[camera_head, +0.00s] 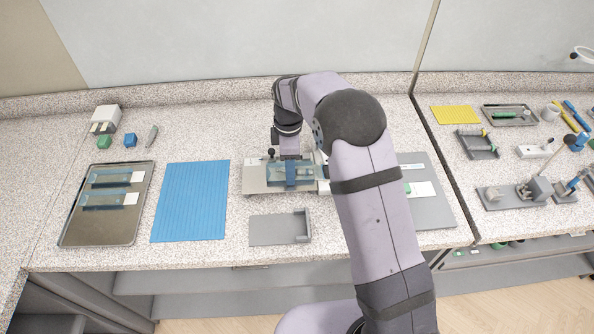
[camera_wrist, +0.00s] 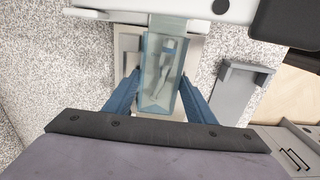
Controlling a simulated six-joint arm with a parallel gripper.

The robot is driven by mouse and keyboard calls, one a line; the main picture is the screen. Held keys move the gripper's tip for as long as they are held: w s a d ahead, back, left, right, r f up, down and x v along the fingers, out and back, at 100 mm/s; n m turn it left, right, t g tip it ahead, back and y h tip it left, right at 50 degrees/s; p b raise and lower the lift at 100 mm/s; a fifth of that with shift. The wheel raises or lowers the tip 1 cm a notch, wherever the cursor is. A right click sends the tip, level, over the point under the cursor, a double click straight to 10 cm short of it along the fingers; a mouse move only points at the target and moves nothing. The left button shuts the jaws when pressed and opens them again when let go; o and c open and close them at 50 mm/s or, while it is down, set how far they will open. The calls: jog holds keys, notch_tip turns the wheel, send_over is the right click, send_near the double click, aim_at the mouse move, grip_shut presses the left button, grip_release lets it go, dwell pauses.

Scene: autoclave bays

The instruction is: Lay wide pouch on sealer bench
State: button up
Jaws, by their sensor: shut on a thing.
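A clear bluish pouch (camera_wrist: 160,92) with an instrument inside lies between the two blue fingers of my gripper (camera_wrist: 158,104) in the wrist view. In the head view my gripper (camera_head: 291,180) is shut on this pouch (camera_head: 274,173), over the pale sealer bench (camera_head: 254,186) in the middle of the counter. The bench also shows under the pouch in the wrist view (camera_wrist: 128,42). The pouch's far end reaches the white bar across the bench. I cannot tell whether the pouch touches the bench. My arm hides the bench's right part.
A metal tray (camera_head: 95,230) with two similar pouches is at left, beside a blue mat (camera_head: 190,203). A grey bracket (camera_head: 275,230) stands close in front of the bench. A grey board (camera_head: 433,213) is right of my arm. Small blocks and a white box (camera_head: 106,118) are behind the tray.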

aim_at(280, 172)
jog(key=shift+s+a, duration=0.1)
jog(key=shift+a, duration=0.15)
jog(key=shift+s+a, duration=0.15)
jog(key=shift+a, duration=0.15)
jog(key=shift+s+a, duration=0.1)
jog(key=shift+a, duration=0.2)
jog(key=shift+s+a, duration=0.15)
jog(key=shift+a, duration=0.2)
jog(key=shift+s+a, duration=0.15)
jog(key=shift+a, duration=0.05)
jog(key=o, duration=1.4)
jog(key=shift+c, duration=0.2)
jog(key=shift+r+p, duration=0.2)
jog(key=shift+p, duration=0.1)
